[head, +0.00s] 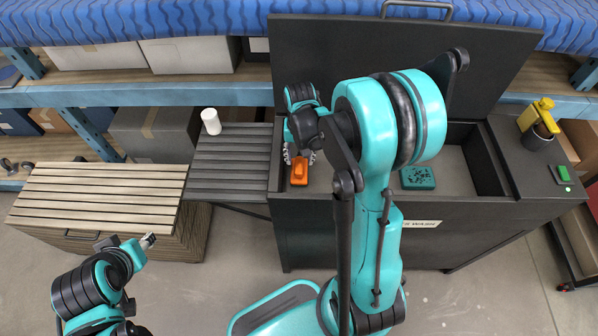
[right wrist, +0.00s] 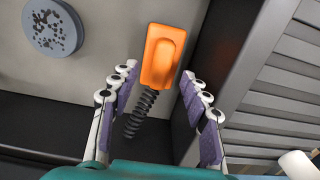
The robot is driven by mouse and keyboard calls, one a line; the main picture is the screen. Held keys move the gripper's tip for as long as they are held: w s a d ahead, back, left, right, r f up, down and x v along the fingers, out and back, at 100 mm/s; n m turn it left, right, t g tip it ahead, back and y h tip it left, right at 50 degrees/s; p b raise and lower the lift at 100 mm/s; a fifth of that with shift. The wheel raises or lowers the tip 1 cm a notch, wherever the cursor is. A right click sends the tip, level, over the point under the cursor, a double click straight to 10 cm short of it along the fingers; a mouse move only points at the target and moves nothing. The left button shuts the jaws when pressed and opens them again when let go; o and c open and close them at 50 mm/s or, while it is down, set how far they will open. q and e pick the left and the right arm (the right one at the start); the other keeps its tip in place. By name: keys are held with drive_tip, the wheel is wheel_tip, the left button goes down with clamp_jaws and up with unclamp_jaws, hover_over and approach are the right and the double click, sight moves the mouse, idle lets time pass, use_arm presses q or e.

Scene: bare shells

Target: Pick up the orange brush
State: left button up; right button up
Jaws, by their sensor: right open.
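The orange brush (head: 299,172) lies in the left end of the dark wash basin. In the head view my right gripper (head: 300,155) is partly hidden by my arm, just behind the brush. My left gripper (head: 147,241) is low at the left, far from the basin; its jaws are too small to read.
A white cylinder (head: 211,121) stands on the ribbed side shelf (head: 232,160). A teal block (head: 417,178) lies in the basin's right part. A yellow-topped item (head: 540,113) stands at the right. The raised lid (head: 320,50) stands behind.

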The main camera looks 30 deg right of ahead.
sight(299, 164)
wheel_tip(299, 164, down, 5)
drive_tip(key=shift+a+r+b, duration=0.1)
drive_tip(key=shift+r+b, duration=0.1)
drive_tip(key=shift+b, duration=0.75)
drive_tip(key=shift+r, duration=0.1)
clamp_jaws()
drive_tip(key=shift+r, duration=0.1)
wheel_tip(299, 164, up, 5)
drive_tip(key=shift+f+p, duration=0.2)
drive_tip(key=shift+p, duration=1)
drive_tip(key=s+d+r+p, duration=0.2)
drive_tip(key=d+r, duration=0.4)
drive_tip(key=d, duration=0.5)
drive_tip(key=shift+s+d+p, duration=0.15)
drive_tip(key=shift+d+p, duration=0.1)
drive_tip(key=shift+p, duration=0.05)
drive_tip(key=shift+r, duration=0.1)
